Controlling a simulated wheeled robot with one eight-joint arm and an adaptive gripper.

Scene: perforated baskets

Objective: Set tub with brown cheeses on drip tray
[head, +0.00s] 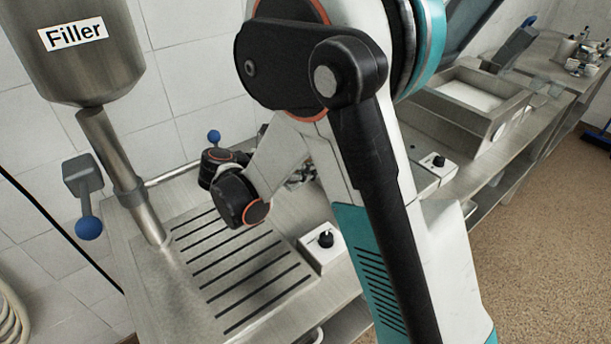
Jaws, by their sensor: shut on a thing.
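The drip tray (205,300) is a metal surface with dark parallel slots, at the lower left of the head view. It lies below the steel filler (75,50). The part of it that shows holds no tub. My arm's dark wrist joints hang above the tray's back right part. No tub and no brown cheeses show.
A white control box with a black knob (325,248) stands right of the tray.

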